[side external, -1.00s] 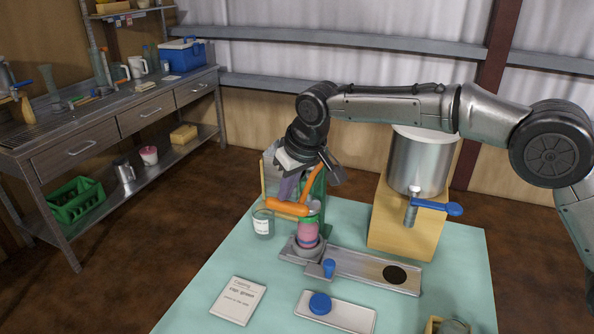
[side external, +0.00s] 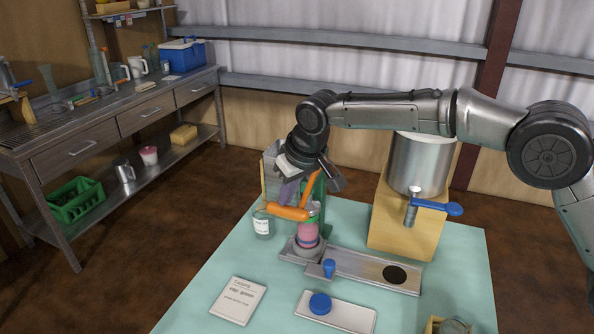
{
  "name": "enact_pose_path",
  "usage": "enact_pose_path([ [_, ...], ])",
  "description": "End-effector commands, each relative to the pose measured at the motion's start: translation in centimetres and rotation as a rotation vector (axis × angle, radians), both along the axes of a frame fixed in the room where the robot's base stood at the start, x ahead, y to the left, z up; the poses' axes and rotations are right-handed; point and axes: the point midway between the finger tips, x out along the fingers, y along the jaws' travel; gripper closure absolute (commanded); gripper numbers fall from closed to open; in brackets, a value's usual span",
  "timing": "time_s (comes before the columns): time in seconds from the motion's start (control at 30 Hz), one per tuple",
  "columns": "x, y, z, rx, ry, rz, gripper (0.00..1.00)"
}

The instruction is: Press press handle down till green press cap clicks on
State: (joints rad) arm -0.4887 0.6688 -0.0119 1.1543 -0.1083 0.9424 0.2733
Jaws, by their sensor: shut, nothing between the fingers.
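The green press (side external: 317,187) stands at the back of the mint table. Its orange press handle (side external: 289,212) lies low and slants slightly down to the right, over the jar. A jar with pink contents (side external: 308,232) sits in the round grey holder under the press. A bit of green shows at the jar's top; whether the cap is seated cannot be told. My gripper (side external: 287,190) is shut and empty, pointing down just above and behind the handle grip. Whether its fingertips touch the handle is unclear.
A metal rail (side external: 355,267) with a blue knob runs right. A steel pot with a blue-handled tap (side external: 424,165) stands on a wooden block. A white tray with a blue cap (side external: 345,314) and a card (side external: 238,300) lie in front.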

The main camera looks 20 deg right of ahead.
Motion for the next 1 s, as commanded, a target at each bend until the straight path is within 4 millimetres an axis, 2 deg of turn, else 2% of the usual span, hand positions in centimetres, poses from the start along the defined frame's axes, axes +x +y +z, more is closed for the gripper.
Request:
enact_pose_path([
  [0.27,0.1,-0.1,-1.1,-0.001,0.002,0.0,1.0],
  [0.67,0.1,-0.1,-1.2,-0.001,0.001,0.0,1.0],
  [1.0,0.2,-0.3,-2.3,-0.001,0.002,0.0,1.0],
])
